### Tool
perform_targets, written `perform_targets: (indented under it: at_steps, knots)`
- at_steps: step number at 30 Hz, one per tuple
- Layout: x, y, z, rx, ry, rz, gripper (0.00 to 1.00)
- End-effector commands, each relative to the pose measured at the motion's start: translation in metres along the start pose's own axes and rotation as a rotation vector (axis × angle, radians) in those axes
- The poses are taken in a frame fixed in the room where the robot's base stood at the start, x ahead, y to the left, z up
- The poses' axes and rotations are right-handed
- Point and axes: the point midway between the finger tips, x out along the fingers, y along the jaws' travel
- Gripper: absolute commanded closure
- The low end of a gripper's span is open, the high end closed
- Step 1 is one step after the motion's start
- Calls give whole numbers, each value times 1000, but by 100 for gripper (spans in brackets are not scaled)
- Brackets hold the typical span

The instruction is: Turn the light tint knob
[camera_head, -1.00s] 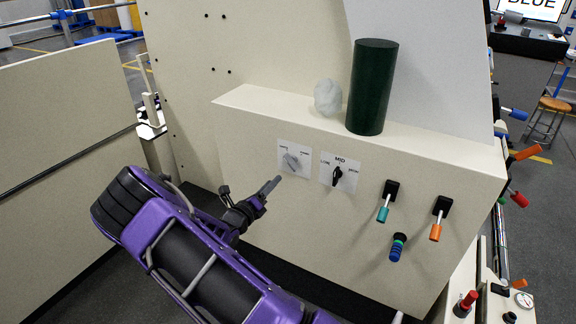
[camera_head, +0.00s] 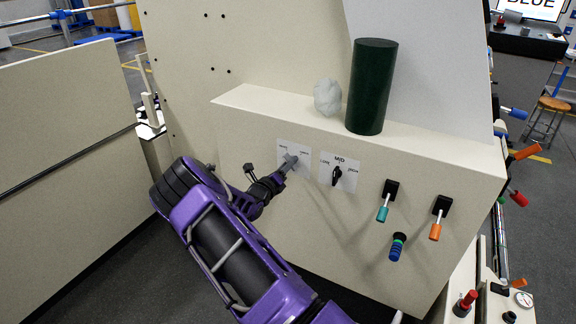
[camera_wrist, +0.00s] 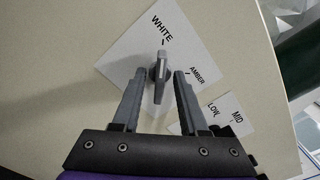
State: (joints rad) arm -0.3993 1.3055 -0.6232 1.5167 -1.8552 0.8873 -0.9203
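The light tint knob (camera_wrist: 160,72) is a grey lever knob on a white label plate marked WHITE and AMBER. In the wrist view its tip points up, toward the mark by WHITE. My gripper (camera_wrist: 158,76) is open, with one finger on each side of the knob. The right finger is close to it; I cannot tell whether either touches. In the head view my gripper (camera_head: 290,160) is at the left label plate (camera_head: 303,152) and covers most of the knob.
A second plate with a black knob (camera_head: 337,176) marked LOW and MID is just right. Teal (camera_head: 383,213) and orange (camera_head: 435,230) levers and a blue knob (camera_head: 397,247) are further right. A dark green cylinder (camera_head: 371,88) and a whitish lump (camera_head: 328,97) stand on the ledge.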

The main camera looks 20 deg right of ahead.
Motion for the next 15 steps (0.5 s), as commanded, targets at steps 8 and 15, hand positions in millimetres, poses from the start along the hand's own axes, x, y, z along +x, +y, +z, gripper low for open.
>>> perform_targets:
  at_steps: [8, 15]
  knots:
    - [0, 0, 0, 0, 0, 0, 100]
    - [0, 0, 0, 1, 0, 0, 100]
